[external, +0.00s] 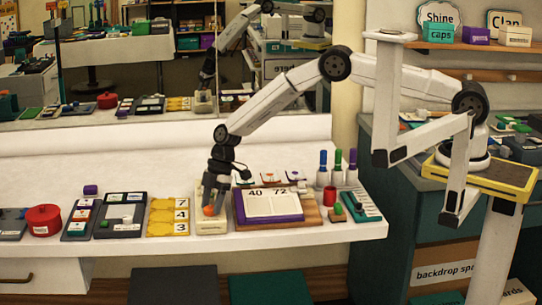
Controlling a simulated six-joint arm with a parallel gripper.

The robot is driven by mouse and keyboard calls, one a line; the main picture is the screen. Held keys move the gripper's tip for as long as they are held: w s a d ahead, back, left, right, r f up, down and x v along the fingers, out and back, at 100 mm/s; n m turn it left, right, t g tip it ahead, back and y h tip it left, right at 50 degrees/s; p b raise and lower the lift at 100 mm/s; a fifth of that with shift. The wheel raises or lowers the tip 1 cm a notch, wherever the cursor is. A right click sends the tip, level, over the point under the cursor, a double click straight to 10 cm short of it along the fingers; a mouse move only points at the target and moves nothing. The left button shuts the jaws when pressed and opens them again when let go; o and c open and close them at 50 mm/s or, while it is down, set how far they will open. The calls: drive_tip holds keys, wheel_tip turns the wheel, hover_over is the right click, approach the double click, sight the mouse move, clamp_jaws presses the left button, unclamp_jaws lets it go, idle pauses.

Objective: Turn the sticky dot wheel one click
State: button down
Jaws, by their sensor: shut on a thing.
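A cream dispenser block (212,226) stands near the front edge of the white table, just left of the open book. An orange-red round piece (208,211), which looks like the sticky dot wheel, shows at its top. My gripper (211,203) points down onto the block from above, with its fingers closed around this piece. The fingers hide part of the wheel, and its marks are too small to read.
Upright markers (337,168) and a red cylinder (329,196) stand further right. A mirror behind reflects the table and arm.

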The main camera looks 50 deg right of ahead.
idle(0.5)
drive_tip(key=shift+c, duration=1.1)
unclamp_jaws()
drive_tip(key=shift+d+r, duration=0.1)
drive_tip(key=shift+r, duration=0.05)
drive_tip(key=shift+v, duration=3.5)
drive_tip(key=shift+d+r, duration=0.1)
drive_tip(key=shift+r, duration=0.15)
